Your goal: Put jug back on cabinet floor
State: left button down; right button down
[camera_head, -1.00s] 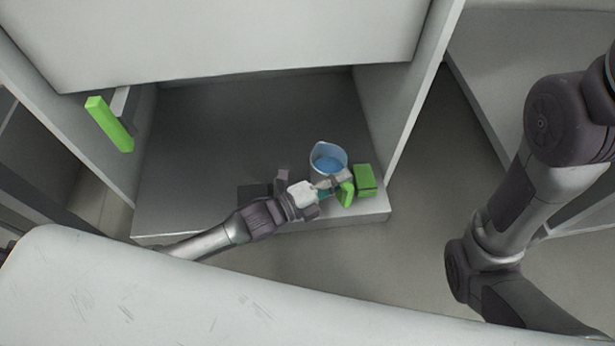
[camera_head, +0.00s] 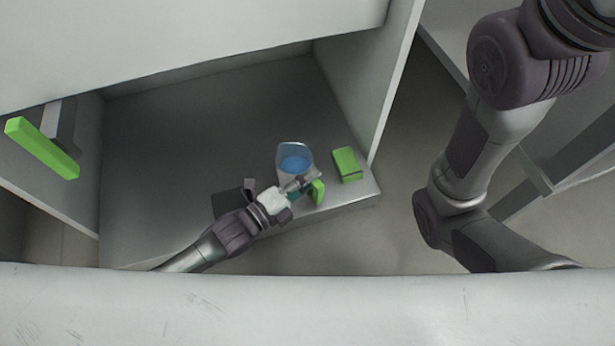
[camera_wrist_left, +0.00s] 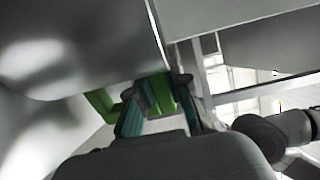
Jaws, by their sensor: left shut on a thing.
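The jug (camera_head: 294,151) is a clear vessel with blue contents and a green handle (camera_head: 318,192). It appears upright over the front right of the grey cabinet floor (camera_head: 190,130). I cannot tell whether its base touches the floor. My left gripper (camera_head: 305,187) is shut on the jug's handle, at the front side of the jug. In the left wrist view, the green handle (camera_wrist_left: 160,93) shows between the fingers. My right gripper is out of the picture.
A green block (camera_head: 346,165) lies just right of the jug near the floor's front edge. A dark flat square (camera_head: 228,200) lies left of the gripper. The cabinet's right wall (camera_head: 375,75) is close by. A green bar handle (camera_head: 42,148) stands at left. The back of the floor is clear.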

pick_arm(q)
jog(key=shift+f, duration=0.1)
jog(key=c, duration=1.1)
grip_release()
jog(key=shift+r, duration=0.2)
jog(key=p+v, duration=0.5)
jog(key=v, duration=0.7)
jog(key=shift+p, duration=0.35)
